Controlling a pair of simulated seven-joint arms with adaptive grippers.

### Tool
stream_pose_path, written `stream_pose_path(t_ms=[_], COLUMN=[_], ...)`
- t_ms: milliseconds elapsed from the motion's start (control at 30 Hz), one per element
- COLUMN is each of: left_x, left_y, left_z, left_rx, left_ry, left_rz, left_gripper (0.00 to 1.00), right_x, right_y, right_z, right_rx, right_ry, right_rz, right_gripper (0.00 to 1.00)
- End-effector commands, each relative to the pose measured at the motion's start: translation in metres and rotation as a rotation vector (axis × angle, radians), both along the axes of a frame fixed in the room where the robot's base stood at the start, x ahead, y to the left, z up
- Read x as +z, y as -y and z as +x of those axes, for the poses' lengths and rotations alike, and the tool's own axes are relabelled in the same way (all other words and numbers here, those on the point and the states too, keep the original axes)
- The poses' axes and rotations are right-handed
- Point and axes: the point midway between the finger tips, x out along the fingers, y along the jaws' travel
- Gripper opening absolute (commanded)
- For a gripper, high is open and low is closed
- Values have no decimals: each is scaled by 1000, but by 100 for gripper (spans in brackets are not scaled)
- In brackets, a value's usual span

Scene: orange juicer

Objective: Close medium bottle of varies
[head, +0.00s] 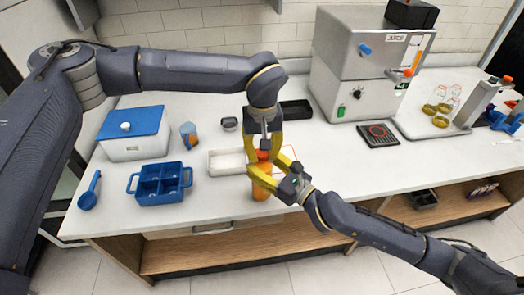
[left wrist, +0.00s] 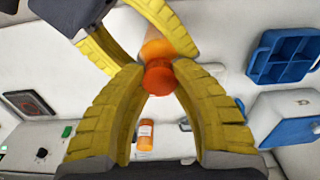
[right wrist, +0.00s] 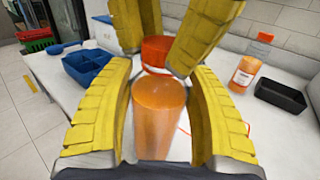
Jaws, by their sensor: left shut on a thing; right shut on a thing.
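An orange, see-through bottle (right wrist: 158,112) stands upright near the table's front edge, its lower end showing in the head view (head: 262,191). My right gripper (right wrist: 160,125) is shut around the bottle's body from the front right. An orange-red cap (right wrist: 156,50) is in line with the bottle's top; I cannot tell whether it is fully seated. My left gripper (left wrist: 158,82) comes from above and is shut on the cap. In the head view the yellow fingers hide most of the cap and the bottle's upper part.
A second orange-capped bottle (right wrist: 244,73) stands behind, by a black tray (right wrist: 280,96). A white tray (head: 228,163), a blue divided caddy (head: 160,186) and a blue-lidded box (head: 133,140) are to the left. A grey juice machine (head: 360,70) stands at the back right. The front right counter is clear.

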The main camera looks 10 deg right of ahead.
Motion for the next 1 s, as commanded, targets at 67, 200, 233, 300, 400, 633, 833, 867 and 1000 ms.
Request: stream_pose_path(t_ms=[67,200,233,300,400,633,833,867,1000], left_x=[1,1,1,1,0,0,0,0,0], left_y=[0,0,0,0,0,0,0,0,0], left_z=[1,1,1,1,1,0,0,0,0], left_rx=[-135,-372,-421,-533,-669,-833,-844,-844,-843], left_ry=[3,0,0,-1,-1,-3,-4,-4,-4], left_rz=[5,7,7,9,11,12,12,12,12], left_gripper=[19,19,19,19,19,19,19,19,33], right_x=[1,1,1,1,1,1,1,1,1], right_y=[0,0,0,0,0,0,0,0,0], right_z=[0,0,0,0,0,0,0,0,0], right_rx=[1,1,1,1,1,1,1,1,1], right_ry=[3,2,2,2,2,2,2,2,2], right_rz=[1,1,1,1,1,1,1,1,1], right_gripper=[0,0,0,0,0,0,0,0,0])
